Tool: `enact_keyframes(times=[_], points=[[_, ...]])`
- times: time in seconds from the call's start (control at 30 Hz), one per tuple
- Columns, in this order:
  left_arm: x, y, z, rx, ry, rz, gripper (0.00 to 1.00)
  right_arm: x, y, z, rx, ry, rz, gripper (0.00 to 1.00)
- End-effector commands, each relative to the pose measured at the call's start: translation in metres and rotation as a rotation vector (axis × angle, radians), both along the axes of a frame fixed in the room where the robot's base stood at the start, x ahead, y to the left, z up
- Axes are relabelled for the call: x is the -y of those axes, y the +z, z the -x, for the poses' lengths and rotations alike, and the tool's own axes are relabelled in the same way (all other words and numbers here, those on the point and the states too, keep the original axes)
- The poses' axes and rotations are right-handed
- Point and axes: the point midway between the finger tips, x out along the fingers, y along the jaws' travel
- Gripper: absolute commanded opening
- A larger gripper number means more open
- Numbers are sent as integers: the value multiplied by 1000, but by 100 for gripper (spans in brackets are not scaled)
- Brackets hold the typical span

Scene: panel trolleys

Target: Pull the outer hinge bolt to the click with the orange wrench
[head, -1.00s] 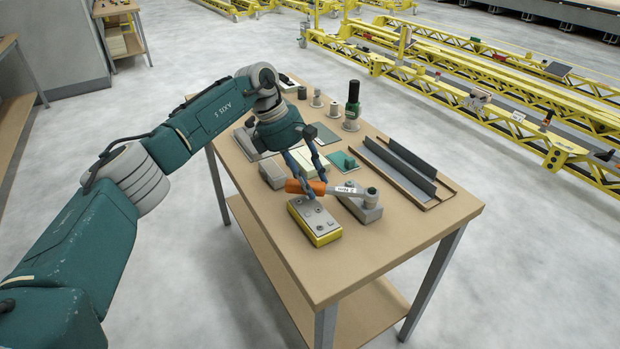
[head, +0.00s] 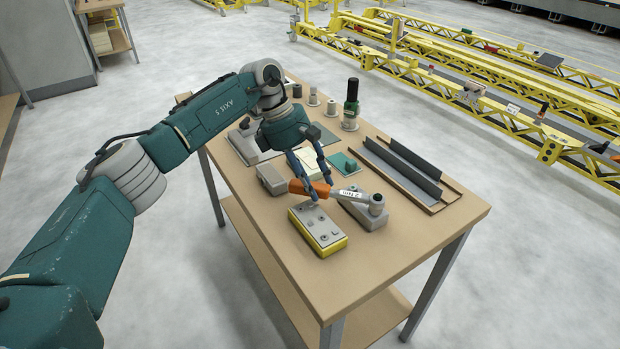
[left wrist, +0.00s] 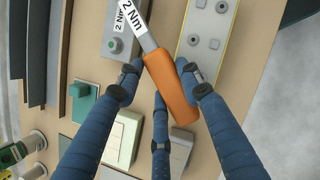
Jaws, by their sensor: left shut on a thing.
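The orange wrench (head: 309,189) has an orange handle and a grey shaft with a white "2 Nm" label. My left gripper (head: 315,192) is shut on its handle. In the left wrist view, blue fingers of the left gripper (left wrist: 160,92) sit on both sides of the orange wrench (left wrist: 172,88). The wrench's round head is over the end of a grey block (head: 362,216); I cannot tell whether it touches. That head is outside the left wrist view. I cannot make out the outer hinge bolt. My right gripper is not in view.
A yellow-sided box with a grey studded top (head: 318,228) lies close in front of the wrench. A dark-railed tray (head: 402,172), a green-black bottle (head: 351,104) and small cylinders stand behind on the table (head: 420,235). Yellow trolleys (head: 470,85) stand on the floor beyond.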

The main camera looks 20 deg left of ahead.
Motion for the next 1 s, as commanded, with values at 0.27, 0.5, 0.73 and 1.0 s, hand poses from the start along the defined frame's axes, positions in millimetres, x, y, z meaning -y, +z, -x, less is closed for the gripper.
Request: enact_keyframes(times=[0.27,0.5,0.73,1.0], points=[[5,6,2,4,-21,1,0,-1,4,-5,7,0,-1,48],[5,22,2,4,-18,2,0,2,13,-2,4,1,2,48],[4,22,2,2,-17,2,0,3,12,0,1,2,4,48],[4,21,2,2,-16,2,0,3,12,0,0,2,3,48]])
